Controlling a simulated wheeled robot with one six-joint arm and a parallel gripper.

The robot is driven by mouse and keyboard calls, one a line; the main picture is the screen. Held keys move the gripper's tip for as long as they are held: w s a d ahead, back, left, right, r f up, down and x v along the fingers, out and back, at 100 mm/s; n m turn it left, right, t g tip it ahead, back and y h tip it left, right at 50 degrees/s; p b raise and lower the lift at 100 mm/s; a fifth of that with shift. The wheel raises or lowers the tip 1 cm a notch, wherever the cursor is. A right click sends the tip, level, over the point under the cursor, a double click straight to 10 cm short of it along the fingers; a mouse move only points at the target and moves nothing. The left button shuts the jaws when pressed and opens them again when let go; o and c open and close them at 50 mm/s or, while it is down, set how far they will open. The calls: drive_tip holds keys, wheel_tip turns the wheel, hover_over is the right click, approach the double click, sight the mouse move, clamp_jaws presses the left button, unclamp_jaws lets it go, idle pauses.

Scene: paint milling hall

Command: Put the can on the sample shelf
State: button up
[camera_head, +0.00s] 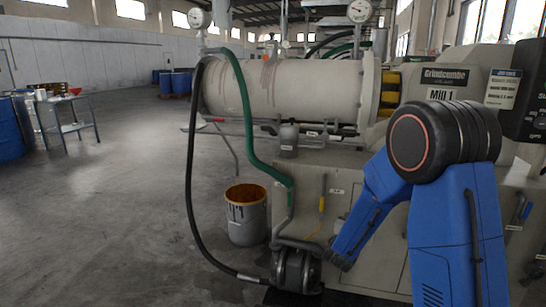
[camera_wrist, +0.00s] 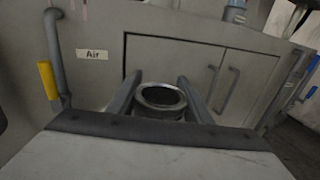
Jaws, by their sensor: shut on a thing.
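The can (camera_wrist: 160,113) is a small grey metal cylinder with a bright rim and a dark open top. In the wrist view it stands upright between the two fingers of my gripper (camera_wrist: 160,78), which is shut on it. Its lower part is hidden by the gripper body. In the head view my arm reaches down in front of the mill, and I cannot make out the can there. I cannot identify the sample shelf for sure in either view.
The mill (camera_head: 290,95) fills the middle and right. A bucket with orange-brown contents (camera_head: 246,215) stands before it, near a dark hose (camera_head: 188,170) and a pump (camera_head: 296,270). A small table (camera_head: 68,112) and blue drum (camera_head: 10,130) stand left.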

drive_tip(key=w+a+f+n+t+y, duration=0.1)
drive_tip(key=a+f+y, duration=0.1)
drive_tip(key=f, duration=0.6)
drive_tip(key=w+a+f+n+t+y, duration=0.1)
drive_tip(key=w+a+f+n+y, duration=0.1)
drive_tip(key=f, duration=0.6)
drive_tip(key=shift+w+a+y, duration=0.3)
drive_tip(key=shift+a, duration=0.25)
